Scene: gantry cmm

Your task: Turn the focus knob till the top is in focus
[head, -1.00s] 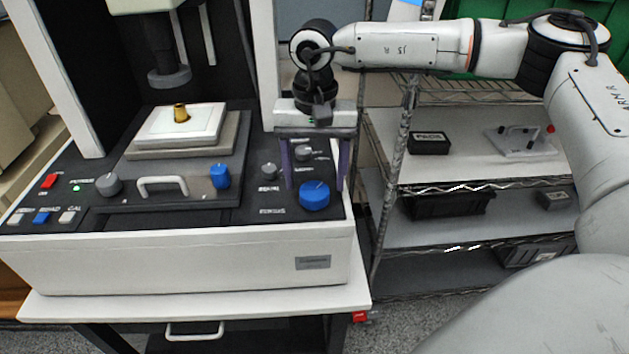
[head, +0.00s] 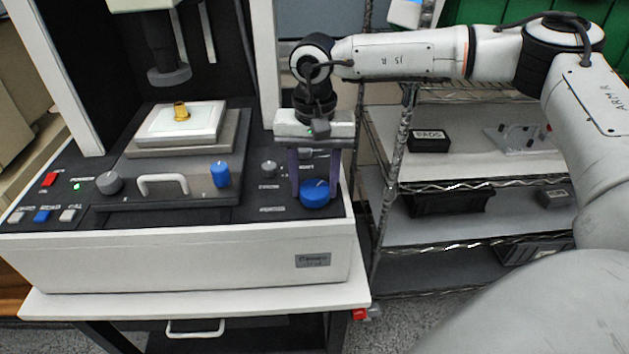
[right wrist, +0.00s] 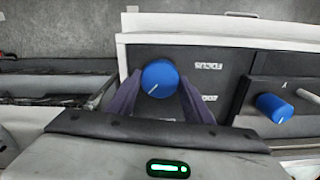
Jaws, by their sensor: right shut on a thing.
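The focus knob (head: 315,194) is a large blue knob with a pale pointer line, at the right front of the machine's dark panel. It also shows in the right wrist view (right wrist: 160,79), beside the FOCUS label. My right gripper (head: 315,189) points down over it, and its purple fingers are shut on the knob's two sides. In the right wrist view the fingers (right wrist: 156,98) flank the knob. A small brass part (head: 181,111) stands on the white plate (head: 160,128) of the stage, below the lens (head: 169,76). My left gripper is not in view.
Close by on the panel are a small grey knob (head: 268,169), a blue stage knob (head: 221,174) and a white handle (head: 163,184). A wire shelf (head: 455,178) with boxes stands to the right. A white upright (head: 262,70) rises behind my gripper.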

